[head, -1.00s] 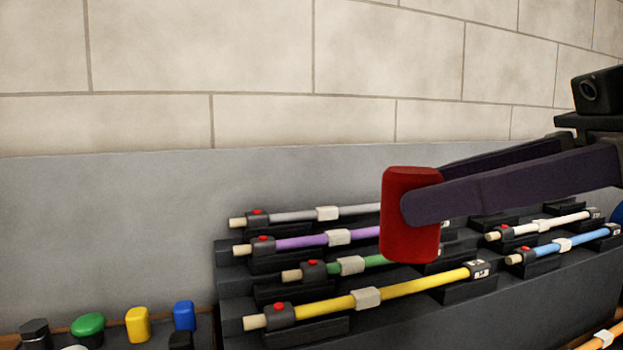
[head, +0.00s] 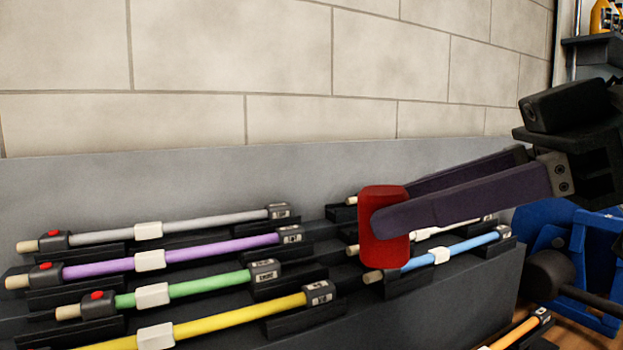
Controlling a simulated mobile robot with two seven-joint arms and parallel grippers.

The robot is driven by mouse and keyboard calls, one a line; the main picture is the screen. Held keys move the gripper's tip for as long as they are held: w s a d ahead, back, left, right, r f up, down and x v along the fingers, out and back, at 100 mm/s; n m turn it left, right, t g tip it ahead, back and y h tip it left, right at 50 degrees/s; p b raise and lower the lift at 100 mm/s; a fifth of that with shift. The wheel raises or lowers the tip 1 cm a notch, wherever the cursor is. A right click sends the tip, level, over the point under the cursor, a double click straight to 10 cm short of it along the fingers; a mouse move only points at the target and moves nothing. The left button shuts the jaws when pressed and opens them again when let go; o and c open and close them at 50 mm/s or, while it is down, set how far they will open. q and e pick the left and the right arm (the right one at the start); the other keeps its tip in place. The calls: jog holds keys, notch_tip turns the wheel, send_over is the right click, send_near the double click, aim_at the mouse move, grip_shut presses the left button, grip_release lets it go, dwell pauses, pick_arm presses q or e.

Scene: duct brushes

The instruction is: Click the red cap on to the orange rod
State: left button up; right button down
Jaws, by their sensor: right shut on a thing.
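My right gripper (head: 390,212) comes in from the right and is shut on the red cap (head: 382,252). It holds the cap upright in front of the rod rack, where the cap hides part of the white and blue rods. The orange rod (head: 519,333) shows only in part at the bottom right edge, with a dark end piece, below and to the right of the cap. The cap is apart from it. My left gripper is not in view.
The stepped dark rack (head: 440,300) holds grey, purple, green (head: 210,284), yellow (head: 240,318) and blue (head: 470,243) rods. A blue bin (head: 545,225) stands at the right. A grey panel and block wall stand behind.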

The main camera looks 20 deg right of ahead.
jog(key=w+f+n+g+h, duration=0.1)
jog(key=w+f+g+h, duration=0.1)
jog(key=w+f+h, duration=0.5)
jog(key=w+f+g+h, duration=0.15)
jog(key=w+f, duration=0.25)
jog(key=f, duration=0.8)
jog(key=d+f+n+h+b, duration=0.2)
jog(key=d+f+n+b, duration=0.1)
jog(key=f, duration=0.6)
jog(key=w+d+f+n+h+b, duration=0.1)
jog(key=d+f+n+h+b, duration=0.2)
jog(key=d+f+b, duration=0.3)
notch_tip(320, 180, down, 4)
jog(key=shift+d, duration=1)
jog(key=shift+w+r+h, duration=0.1)
jog(key=shift+r+h, duration=0.05)
jog(key=shift+h, duration=0.1)
jog(key=shift+d, duration=0.3)
